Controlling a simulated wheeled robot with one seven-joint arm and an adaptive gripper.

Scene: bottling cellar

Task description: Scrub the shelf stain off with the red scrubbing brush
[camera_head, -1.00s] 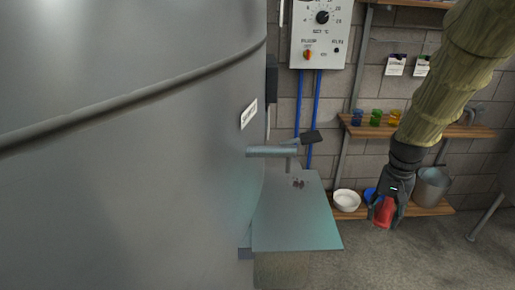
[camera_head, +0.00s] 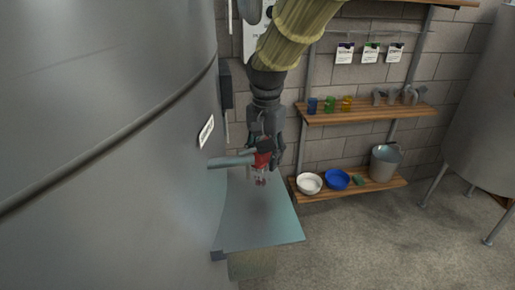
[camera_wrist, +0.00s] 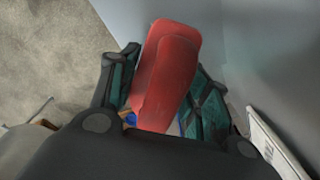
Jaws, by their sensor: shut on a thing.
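My gripper (camera_head: 265,152) is shut on the red scrubbing brush (camera_head: 262,160). In the wrist view the brush's red body (camera_wrist: 168,75) sits between the two fingers, and its bristles are hidden. In the head view the brush is over the back part of the pale teal shelf (camera_head: 257,225) beside the big tank. A small dark reddish stain (camera_head: 261,182) shows on the shelf just below the brush. I cannot tell whether the brush touches the shelf.
The grey tank (camera_head: 110,150) fills the left, and its outlet pipe (camera_head: 230,161) juts out close to my gripper. A wooden rack with a white bowl (camera_head: 309,184), a blue bowl (camera_head: 336,180) and a bucket (camera_head: 385,162) stands to the right. The shelf's front is clear.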

